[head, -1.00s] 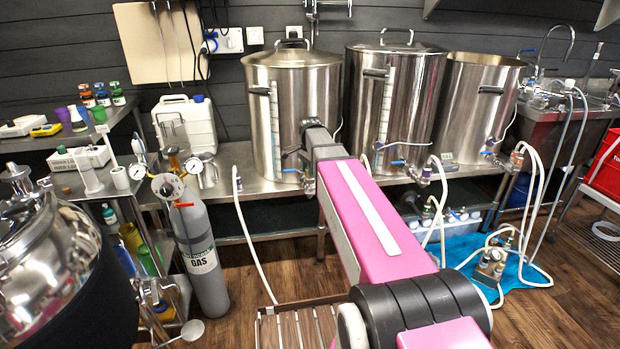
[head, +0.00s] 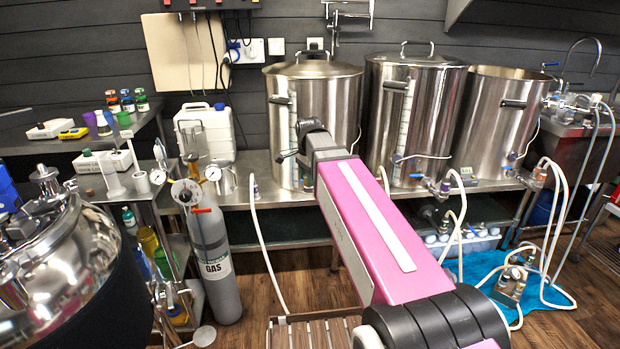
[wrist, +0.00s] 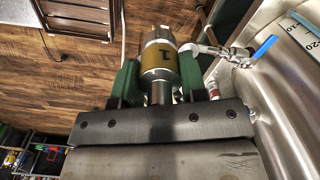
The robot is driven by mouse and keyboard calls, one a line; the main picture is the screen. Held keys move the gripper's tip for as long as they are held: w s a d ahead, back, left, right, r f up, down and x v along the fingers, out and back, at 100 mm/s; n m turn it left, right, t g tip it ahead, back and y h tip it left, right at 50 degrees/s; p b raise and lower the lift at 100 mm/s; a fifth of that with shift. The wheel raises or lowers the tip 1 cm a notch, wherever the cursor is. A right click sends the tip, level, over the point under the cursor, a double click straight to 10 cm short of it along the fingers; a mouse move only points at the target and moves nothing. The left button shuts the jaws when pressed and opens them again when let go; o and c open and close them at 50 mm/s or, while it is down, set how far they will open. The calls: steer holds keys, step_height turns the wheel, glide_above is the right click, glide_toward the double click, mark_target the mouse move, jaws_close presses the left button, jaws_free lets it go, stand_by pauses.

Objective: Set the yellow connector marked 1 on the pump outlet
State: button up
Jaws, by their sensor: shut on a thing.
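The connector with a yellow band marked 1 (wrist: 160,58) is held in my gripper (wrist: 158,78) in the wrist view. It is a metal fitting, and the green fingers are on both sides of it. In the head view my gripper and the connector are hidden by my pink arm, which reaches towards the left kettle. The pump (head: 512,282) is a small metal unit on a blue cloth on the floor at the right, with white hoses around it. Its outlet is too small to tell apart. The connector is well away from the pump.
The steel kettles (head: 415,110) stand on a steel bench (head: 265,195). In the wrist view a kettle wall and a blue-handled valve (wrist: 262,48) are close at my gripper's right. A gas cylinder (head: 213,260) and a wooden slatted stand (head: 310,333) are in front.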

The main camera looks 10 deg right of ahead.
steer(key=shift+r, duration=2.25)
